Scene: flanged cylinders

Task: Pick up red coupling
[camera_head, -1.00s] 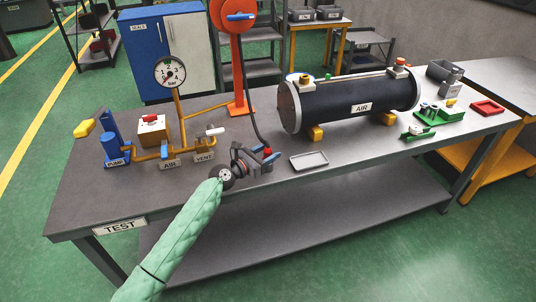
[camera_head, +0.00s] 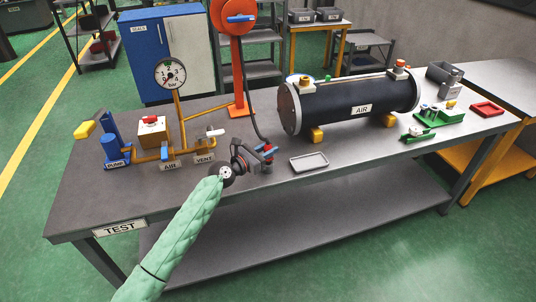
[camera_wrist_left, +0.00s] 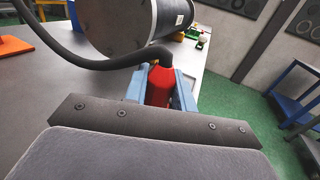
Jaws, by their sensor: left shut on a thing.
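The red coupling (camera_wrist_left: 159,86) sits at the end of a dark hose (camera_wrist_left: 85,62). In the left wrist view it stands between the two blue fingers of my left gripper (camera_wrist_left: 160,94), which are shut on it from both sides. In the head view my left gripper (camera_head: 267,151) is over the front part of the test bench, and only a little red of the coupling shows between its fingers. The hose hangs down to it from the orange reel (camera_head: 232,17). I cannot tell whether the coupling touches the bench. My right gripper is in neither view.
The black AIR tank (camera_head: 350,103) lies on the bench (camera_head: 230,210) to the right. A grey tray (camera_head: 309,162) is just right of the gripper. The gauge (camera_head: 170,73) and yellow piping with the vent (camera_head: 205,155) stand to the left. Green fixtures (camera_head: 437,115) are far right.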

